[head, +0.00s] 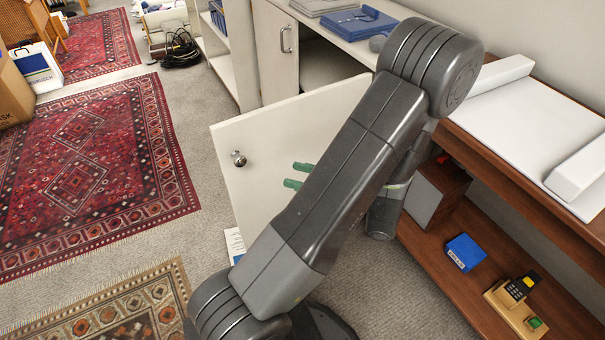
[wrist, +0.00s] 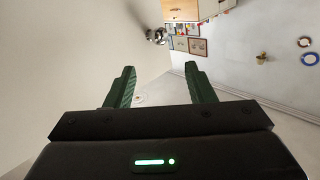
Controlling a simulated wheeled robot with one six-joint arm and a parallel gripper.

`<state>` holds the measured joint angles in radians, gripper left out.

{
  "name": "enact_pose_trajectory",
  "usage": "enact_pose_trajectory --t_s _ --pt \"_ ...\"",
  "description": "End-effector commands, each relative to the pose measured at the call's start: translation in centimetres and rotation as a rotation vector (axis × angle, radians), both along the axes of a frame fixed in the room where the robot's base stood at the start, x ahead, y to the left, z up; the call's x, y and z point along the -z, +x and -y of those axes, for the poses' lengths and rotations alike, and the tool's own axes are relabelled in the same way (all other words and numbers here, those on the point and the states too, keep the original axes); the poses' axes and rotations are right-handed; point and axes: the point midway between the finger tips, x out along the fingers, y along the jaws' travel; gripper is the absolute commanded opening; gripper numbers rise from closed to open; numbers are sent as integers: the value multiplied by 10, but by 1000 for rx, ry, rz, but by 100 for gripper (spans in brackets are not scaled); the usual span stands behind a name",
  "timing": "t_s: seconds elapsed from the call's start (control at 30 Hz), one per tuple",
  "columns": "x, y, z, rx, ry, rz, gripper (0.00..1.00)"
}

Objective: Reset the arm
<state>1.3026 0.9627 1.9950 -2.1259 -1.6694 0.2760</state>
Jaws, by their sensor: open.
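My gripper (head: 298,175) is at the end of my bent grey arm, in front of the open cabinet door (head: 245,195). Its green fingers show just past the arm link in the head view, and the rest of the gripper is hidden behind the arm. In the wrist view my gripper (wrist: 160,90) has its two green fingers spread apart with nothing between them. A pale panel fills the left of that view, with a round metal knob (wrist: 157,36) beyond the fingertips. I cannot tell whether a finger touches the door.
A brown shelf unit (head: 475,285) stands close on the right, with a blue box (head: 465,252) and a phone (head: 520,287) on it. White cabinets (head: 275,50) stand behind the door. A red rug (head: 120,130) and bare carpet lie on the left, with dark cables (head: 180,50) farther back.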

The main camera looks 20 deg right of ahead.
Motion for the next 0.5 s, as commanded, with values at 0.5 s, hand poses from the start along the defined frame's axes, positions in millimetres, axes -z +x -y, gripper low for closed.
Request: enact_pose_trajectory --t_s 0.5 --pt "0 -4 4 -1 -1 -1 49"
